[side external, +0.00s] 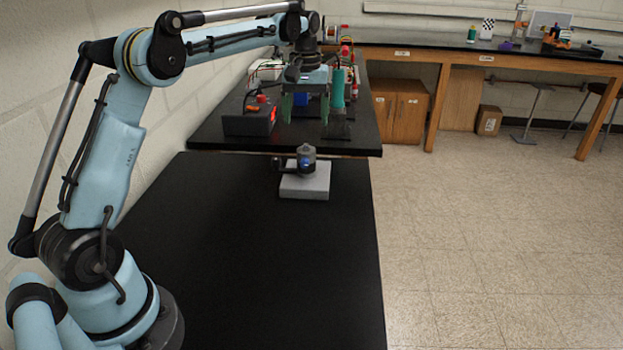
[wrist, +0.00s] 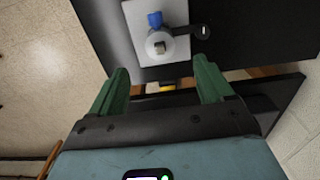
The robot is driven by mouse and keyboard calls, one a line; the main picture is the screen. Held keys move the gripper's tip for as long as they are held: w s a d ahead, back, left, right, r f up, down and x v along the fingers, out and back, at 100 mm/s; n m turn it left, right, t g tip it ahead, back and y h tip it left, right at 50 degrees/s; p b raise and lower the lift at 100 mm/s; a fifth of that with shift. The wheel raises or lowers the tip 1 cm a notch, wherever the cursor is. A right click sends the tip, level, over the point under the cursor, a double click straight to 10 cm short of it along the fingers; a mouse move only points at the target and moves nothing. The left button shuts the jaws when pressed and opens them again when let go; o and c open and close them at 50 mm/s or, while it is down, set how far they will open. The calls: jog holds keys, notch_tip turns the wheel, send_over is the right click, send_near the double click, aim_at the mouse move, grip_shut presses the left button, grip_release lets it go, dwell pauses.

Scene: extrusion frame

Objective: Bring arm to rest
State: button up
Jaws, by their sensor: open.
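My gripper (side external: 306,108) is open, with its green fingers pointing down and nothing between them. In the side external view it hangs above a small dark grey fitting (side external: 306,159) on a white block (side external: 305,187). In the wrist view, my gripper (wrist: 161,78) shows its two green fingers spread wide. The fitting (wrist: 160,46) shows beyond the fingertips with a round pale top, a blue part and a dark side handle (wrist: 203,31). The white block (wrist: 135,16) lies under it. The fingers are apart from both.
The near black table (side external: 250,260) is bare in front of the block. A dark box with a red light (side external: 250,120) and a teal cylinder (side external: 337,88) stand on the black table behind. A wooden bench (side external: 440,52) runs along the back wall. Floor is open at right.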

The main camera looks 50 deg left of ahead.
jog(key=s+d+r+m+t, duration=0.4)
jog(key=s+d+r+m, duration=0.1)
jog(key=s+d, duration=0.45)
jog(key=s+d+f+m+t, duration=0.3)
jog(key=s+d+f, duration=0.3)
jog(key=s+f, duration=0.2)
jog(key=shift+s+d+m, duration=0.35)
jog(key=shift+s+m, duration=0.15)
jog(key=shift+s, duration=0.65)
jog(key=shift+c, duration=0.5)
